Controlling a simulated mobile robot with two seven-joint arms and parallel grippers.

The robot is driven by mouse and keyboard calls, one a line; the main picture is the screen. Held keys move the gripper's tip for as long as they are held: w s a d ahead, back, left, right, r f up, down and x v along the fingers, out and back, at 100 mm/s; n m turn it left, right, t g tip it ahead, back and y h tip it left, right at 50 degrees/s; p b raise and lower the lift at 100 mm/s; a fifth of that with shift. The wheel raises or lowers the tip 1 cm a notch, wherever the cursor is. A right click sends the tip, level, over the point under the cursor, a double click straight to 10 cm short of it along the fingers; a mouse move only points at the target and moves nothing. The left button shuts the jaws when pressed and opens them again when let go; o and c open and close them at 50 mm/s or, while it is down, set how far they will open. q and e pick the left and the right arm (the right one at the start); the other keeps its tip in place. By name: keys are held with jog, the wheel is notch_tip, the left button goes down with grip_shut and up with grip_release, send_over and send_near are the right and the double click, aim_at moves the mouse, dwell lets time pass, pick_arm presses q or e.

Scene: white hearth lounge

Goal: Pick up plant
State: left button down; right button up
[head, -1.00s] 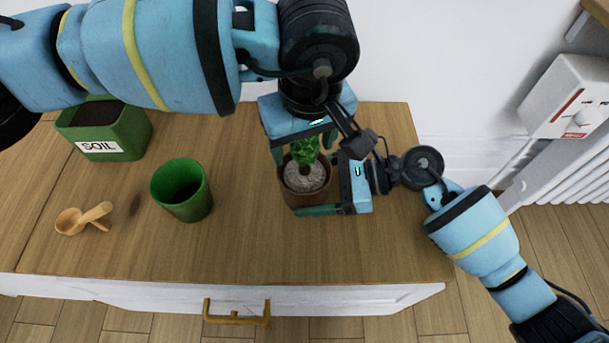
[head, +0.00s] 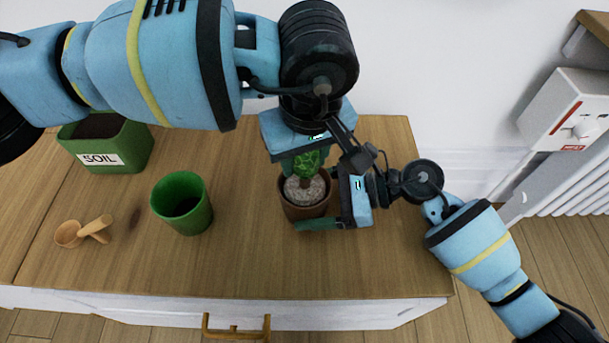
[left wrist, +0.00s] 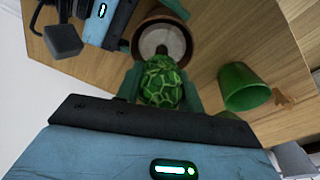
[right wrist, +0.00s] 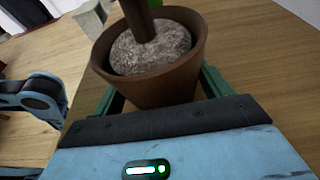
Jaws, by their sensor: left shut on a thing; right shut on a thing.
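The plant (head: 306,184) has a green leafy top and a thick stem in a brown pot (head: 303,212) filled with grey pebbles. The pot is upright over the right part of the wooden cabinet top; I cannot tell whether it touches the wood. My left gripper (head: 305,161) comes from above and behind, shut on the leafy top (left wrist: 162,82), which fills the space between its fingers in the left wrist view. My right gripper (head: 317,208) comes from the right, shut on the pot, which also shows between its green fingers in the right wrist view (right wrist: 150,82).
A green empty-looking pot (head: 182,204) stands left of the plant. A green soil box (head: 124,152) is at the back left, and a wooden scoop (head: 82,231) lies at the front left. The cabinet top (head: 250,260) is clear in front. A white radiator (head: 573,185) is at the right.

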pick_arm(q)
notch_tip(320, 180, up, 10)
jog(key=shift+r, duration=0.1)
dwell(0.4)
pick_arm(e)
jog(key=o, duration=0.8)
jog(key=shift+d, duration=0.15)
jog(key=v, duration=1.1)
jog(key=shift+d+r, duration=0.2)
jog(key=shift+d, duration=0.15)
